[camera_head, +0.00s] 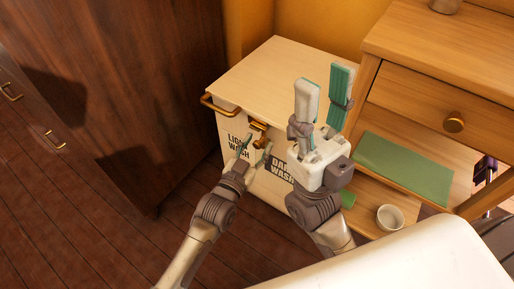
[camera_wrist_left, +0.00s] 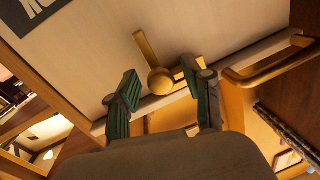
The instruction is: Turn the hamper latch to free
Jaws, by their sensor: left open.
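The white hamper with a pale wooden lid (camera_head: 265,75) stands by the wardrobe, its front lettered "LIGHT WASH" and, partly hidden, "DAR... WASH". A brass latch (camera_head: 258,128) sits at the top of its front; in the left wrist view the latch (camera_wrist_left: 160,80) shows a round hub and a thin lever. My left gripper (camera_head: 254,151) is open just below the latch. In the left wrist view its green-padded fingers (camera_wrist_left: 163,88) stand either side of the hub; contact cannot be told. My right gripper (camera_head: 323,92) is open and empty, raised in front of the hamper's right side.
A brass rail handle (camera_head: 220,104) sticks out at the hamper's left corner. A dark wardrobe (camera_head: 140,80) stands left. At right are a wooden drawer unit (camera_head: 420,85), a green mat (camera_head: 405,168) and a white cup (camera_head: 390,217). A white surface (camera_head: 410,265) fills the near right.

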